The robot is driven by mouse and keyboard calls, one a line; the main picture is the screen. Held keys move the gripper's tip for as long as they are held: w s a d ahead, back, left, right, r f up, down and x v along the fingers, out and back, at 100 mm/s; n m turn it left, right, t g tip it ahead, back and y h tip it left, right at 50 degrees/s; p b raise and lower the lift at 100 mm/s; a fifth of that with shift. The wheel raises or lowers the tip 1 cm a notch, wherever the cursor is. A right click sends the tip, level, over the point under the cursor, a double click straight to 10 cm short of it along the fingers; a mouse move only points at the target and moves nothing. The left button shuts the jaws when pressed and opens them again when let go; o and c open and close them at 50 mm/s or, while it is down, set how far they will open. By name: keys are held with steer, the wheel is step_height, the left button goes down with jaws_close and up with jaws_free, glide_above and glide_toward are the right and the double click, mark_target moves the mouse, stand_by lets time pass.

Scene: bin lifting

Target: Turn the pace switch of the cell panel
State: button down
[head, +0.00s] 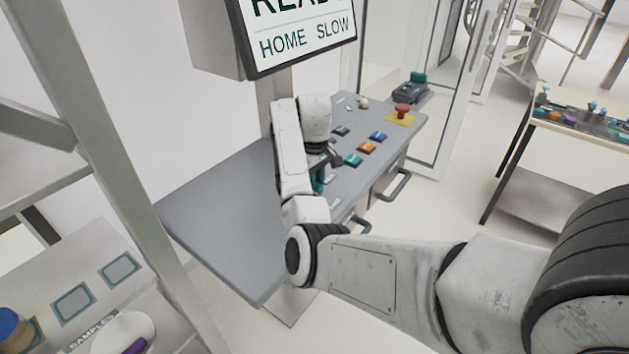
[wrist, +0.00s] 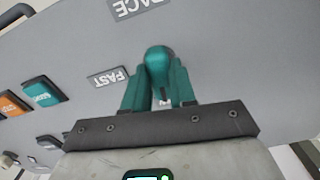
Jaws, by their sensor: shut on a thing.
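The pace switch (wrist: 158,56) is a dark teal knob on the grey cell panel (wrist: 215,50), under the label "PACE" and beside the label "FAST" in the wrist view. My gripper (wrist: 160,74) has teal fingers, one on each side of the knob, and is shut on it. In the head view my gripper (head: 319,180) is down at the panel (head: 225,215), and my arm hides the switch there. A screen (head: 300,35) above the panel reads "HOME SLOW", with a larger word cut off above.
Blue, orange and teal buttons (head: 366,147) sit right of my gripper. A red mushroom button (head: 402,110) on yellow stands at the panel's far end. A shelf post (head: 130,170) stands left; a table (head: 590,130) stands right.

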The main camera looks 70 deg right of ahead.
steer(key=shift+r+n, duration=0.1)
steer(key=shift+n, duration=0.5)
steer(key=shift+w+n, duration=0.1)
steer(key=shift+n, duration=0.2)
steer(key=c, duration=0.9)
jaws_free()
step_height(320, 180, up, 11)
steer(key=shift+f, duration=0.15)
